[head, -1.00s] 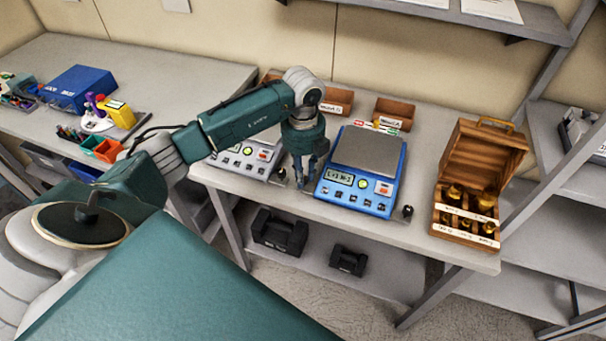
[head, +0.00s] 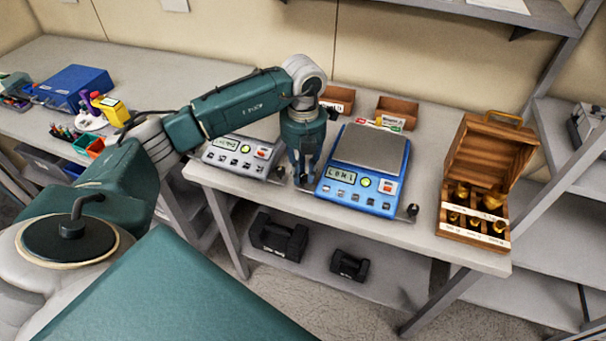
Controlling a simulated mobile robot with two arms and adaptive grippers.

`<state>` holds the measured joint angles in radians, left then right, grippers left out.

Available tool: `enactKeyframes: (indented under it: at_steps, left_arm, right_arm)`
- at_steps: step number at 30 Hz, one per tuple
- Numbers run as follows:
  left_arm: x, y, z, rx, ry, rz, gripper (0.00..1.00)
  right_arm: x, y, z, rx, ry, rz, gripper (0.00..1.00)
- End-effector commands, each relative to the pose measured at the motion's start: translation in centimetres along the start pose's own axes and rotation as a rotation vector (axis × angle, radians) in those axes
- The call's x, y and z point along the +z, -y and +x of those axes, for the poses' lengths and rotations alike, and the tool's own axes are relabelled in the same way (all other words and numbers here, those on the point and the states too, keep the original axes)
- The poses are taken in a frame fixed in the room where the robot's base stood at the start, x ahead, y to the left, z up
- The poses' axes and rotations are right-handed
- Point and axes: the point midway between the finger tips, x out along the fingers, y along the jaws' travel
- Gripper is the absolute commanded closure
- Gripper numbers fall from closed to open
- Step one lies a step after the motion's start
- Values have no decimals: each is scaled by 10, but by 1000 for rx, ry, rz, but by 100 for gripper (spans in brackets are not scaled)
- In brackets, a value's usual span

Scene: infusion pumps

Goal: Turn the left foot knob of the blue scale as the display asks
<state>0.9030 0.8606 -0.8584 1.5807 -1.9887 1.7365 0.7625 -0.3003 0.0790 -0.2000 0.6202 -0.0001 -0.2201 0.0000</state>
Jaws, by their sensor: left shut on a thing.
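The blue scale (head: 368,168) stands on the grey table, with a grey pan, a small lit display (head: 341,176) and a row of buttons on its front. The display's characters are too small to read surely. Its right foot knob (head: 413,210), dark and round, sticks out at the front right corner. My left gripper (head: 303,182) points down at the scale's front left corner, its fingers shut on the left foot knob, which they hide. My right gripper is not in view.
A grey scale (head: 240,157) stands close on the left, with a dark knob beside my fingers. An open wooden box of brass weights (head: 474,218) is at the right. Small brown bins (head: 396,112) stand behind. Black weights (head: 278,236) lie on the lower shelf.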

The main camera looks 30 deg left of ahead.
Motion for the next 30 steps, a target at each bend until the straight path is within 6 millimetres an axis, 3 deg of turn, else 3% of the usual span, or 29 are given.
enactKeyframes:
  at_steps: [30]
  left_arm:
    - [7, 0, -6, -4, 21, 101, 100]
  right_arm:
    - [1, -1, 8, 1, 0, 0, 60]
